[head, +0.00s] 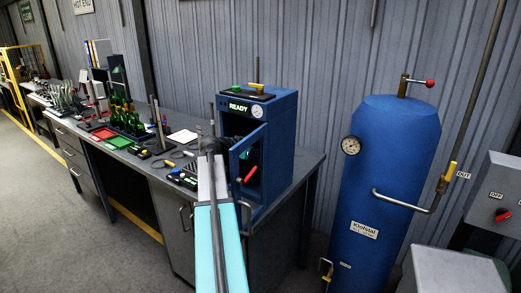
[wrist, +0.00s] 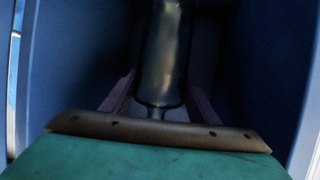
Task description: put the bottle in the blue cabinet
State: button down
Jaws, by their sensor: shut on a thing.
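The blue cabinet (head: 284,112) stands on the bench with its door (head: 248,160) swung open toward me. A lit READY sign and a round gauge are on its front. In the wrist view, my gripper (wrist: 160,88) is shut on a dark, shiny bottle (wrist: 163,50), one finger on each side. The bottle's narrow end points toward my palm. Blue walls (wrist: 70,60) rise on both sides of the gripper, so it is in the cabinet's opening. In the head view my arm hides most of the gripper, and I cannot make out the bottle.
The open door is close to my arm's right side. Left on the bench (head: 310,158) are small tools, green bottles (head: 128,120) in a rack, and red and green trays (head: 118,141). A large blue tank (head: 385,180) with a gauge stands at right. Grey floor is clear at left.

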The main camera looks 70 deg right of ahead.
jog(key=c, duration=0.7)
grip_release()
jog(key=b+v, duration=0.3)
jog(key=v, duration=0.9)
jog(key=shift+w+f, duration=0.1)
jog(key=shift+w, duration=0.05)
